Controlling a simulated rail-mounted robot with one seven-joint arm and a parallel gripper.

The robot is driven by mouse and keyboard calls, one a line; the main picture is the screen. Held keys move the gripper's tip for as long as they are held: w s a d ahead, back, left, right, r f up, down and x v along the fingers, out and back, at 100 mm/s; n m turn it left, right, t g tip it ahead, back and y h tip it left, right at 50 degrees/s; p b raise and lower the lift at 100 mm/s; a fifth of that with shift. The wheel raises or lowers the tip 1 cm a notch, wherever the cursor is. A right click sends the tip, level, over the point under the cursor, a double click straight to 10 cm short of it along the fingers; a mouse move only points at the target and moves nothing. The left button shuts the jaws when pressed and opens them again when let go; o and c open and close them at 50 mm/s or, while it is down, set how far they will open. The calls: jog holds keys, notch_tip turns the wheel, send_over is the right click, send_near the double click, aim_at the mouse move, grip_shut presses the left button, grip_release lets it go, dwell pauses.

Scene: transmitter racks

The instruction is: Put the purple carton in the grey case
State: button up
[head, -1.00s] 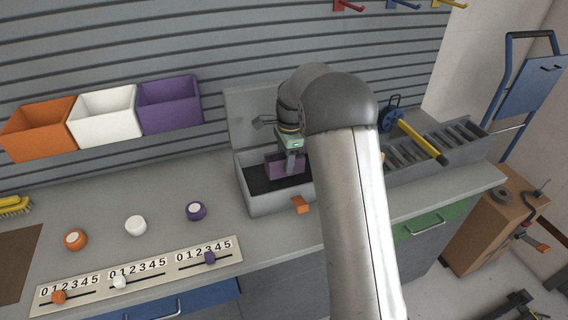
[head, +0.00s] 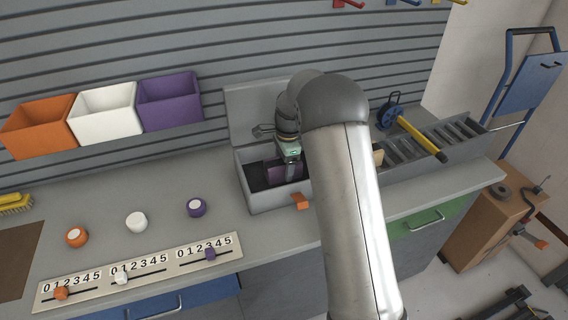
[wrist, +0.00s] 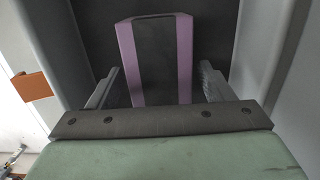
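The purple carton (head: 270,173) is inside the open grey case (head: 262,201), down between its walls; its lower part is hidden in the head view. In the wrist view the carton (wrist: 184,60) has purple sides and a dark middle band, and it stands over the dark case floor. My gripper (head: 291,174) reaches down into the case at the carton. In the wrist view its two fingers (wrist: 160,88) are apart on either side of the carton, with a narrow gap showing at each side, so it looks open around it.
An orange latch (head: 300,201) sticks out at the case front, and the raised lid (head: 245,115) stands behind. A grey slotted rack (head: 420,158) with a yellow-handled tool (head: 420,138) lies to the right. Orange, white and purple bins (head: 170,103) hang at left.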

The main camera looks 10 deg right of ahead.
notch_tip(320, 180, up, 12)
jog(key=d+r+b, duration=0.1)
jog(key=s+r+n, duration=0.3)
jog(key=s+n, duration=0.5)
jog(key=s, duration=1)
jog(key=s+f+n, duration=0.3)
jog(key=s+n, duration=0.1)
jog(key=s, duration=0.5)
jog(key=s+a+f+n+h, duration=0.1)
jog(key=s+f+n, duration=0.2)
jog(key=s, duration=0.7)
jog(key=shift+s+f+n+t, duration=0.15)
jog(key=shift+n+t, duration=0.25)
jog(key=shift+n, duration=0.4)
jog(key=shift+a, duration=0.1)
